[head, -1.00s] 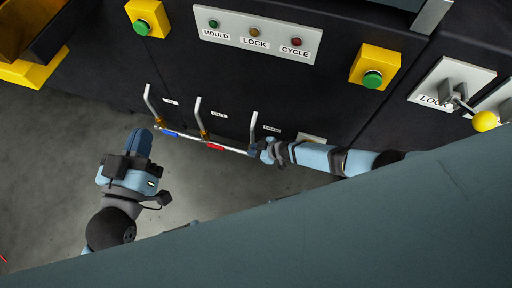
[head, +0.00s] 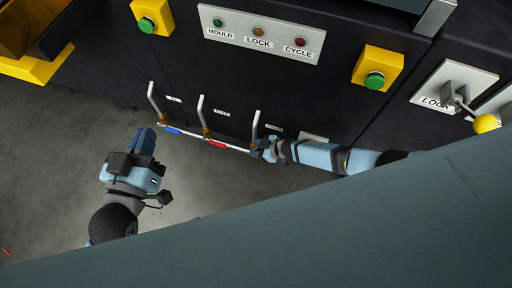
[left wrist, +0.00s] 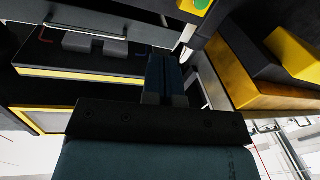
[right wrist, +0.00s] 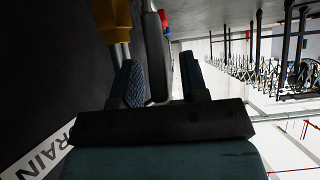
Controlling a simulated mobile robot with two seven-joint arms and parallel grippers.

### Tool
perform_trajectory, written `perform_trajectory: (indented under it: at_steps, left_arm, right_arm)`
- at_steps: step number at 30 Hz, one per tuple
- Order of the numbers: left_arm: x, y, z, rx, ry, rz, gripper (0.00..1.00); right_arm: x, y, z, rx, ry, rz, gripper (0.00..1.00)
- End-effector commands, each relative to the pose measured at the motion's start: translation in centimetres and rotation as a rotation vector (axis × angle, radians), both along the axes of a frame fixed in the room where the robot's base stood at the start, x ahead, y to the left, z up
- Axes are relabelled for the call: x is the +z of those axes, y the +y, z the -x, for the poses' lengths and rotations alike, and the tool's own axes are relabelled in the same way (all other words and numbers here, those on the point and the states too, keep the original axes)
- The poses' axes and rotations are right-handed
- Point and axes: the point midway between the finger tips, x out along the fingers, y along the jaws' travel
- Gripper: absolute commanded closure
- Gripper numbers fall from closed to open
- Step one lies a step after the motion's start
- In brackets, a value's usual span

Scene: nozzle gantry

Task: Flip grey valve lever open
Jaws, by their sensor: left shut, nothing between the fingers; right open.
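The grey valve lever (right wrist: 155,55) shows in the right wrist view, lying between the spread fingers of my right gripper (right wrist: 160,82). I cannot tell whether either finger touches it. Its brass valve body (right wrist: 112,20) is beside it. In the head view my right gripper (head: 262,149) is at the rightmost of three upright pipes and hides most of this lever. My left gripper (head: 145,140) is shut and empty, apart from the valves at the left; its closed fingers show in the left wrist view (left wrist: 166,80).
A blue lever (head: 173,131) and a red lever (head: 217,144) sit on the neighbouring valves to the left. A label ending in "RAIN" (right wrist: 45,150) is beside the grey valve. The black machine front is close behind. Open floor (head: 60,170) lies at the left.

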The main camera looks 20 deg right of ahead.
Motion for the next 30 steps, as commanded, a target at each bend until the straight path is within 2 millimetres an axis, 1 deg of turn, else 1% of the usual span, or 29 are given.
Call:
perform_trajectory:
  at_steps: [1,3,5,9,12,18,21,30]
  left_arm:
    - [-0.2,0.2,0.0,0.006,0.029,-0.018,1.0]
    - [-2.2,0.9,0.3,0.023,0.104,-0.059,1.0]
    - [-3.3,1.4,0.6,0.032,0.158,-0.091,1.0]
    - [-6.1,2.8,1.6,0.054,0.294,-0.169,1.0]
    - [-7.7,3.8,2.4,0.065,0.374,-0.215,1.0]
    - [-8.1,4.1,2.6,0.071,0.402,-0.239,1.0]
    - [-8.2,4.2,2.6,0.071,0.405,-0.242,1.0]
    - [-8.3,4.2,2.6,0.072,0.406,-0.244,1.0]
  right_arm:
    - [0.7,-0.5,0.3,0.0,0.001,0.002,0.6]
    - [1.4,-1.3,0.9,0.0,0.002,0.002,0.6]
    - [2.2,-2.2,1.4,-0.001,0.001,0.003,0.6]
    - [4.2,-4.4,2.9,-0.001,0.002,0.002,0.6]
    - [5.4,-6.0,4.0,-0.001,0.002,0.004,0.6]
    - [7.1,-8.2,5.4,-0.002,0.001,0.003,0.6]
    - [7.5,-8.7,5.8,-0.002,0.0,0.002,0.6]
    - [7.7,-9.0,6.0,-0.002,0.0,0.002,0.6]
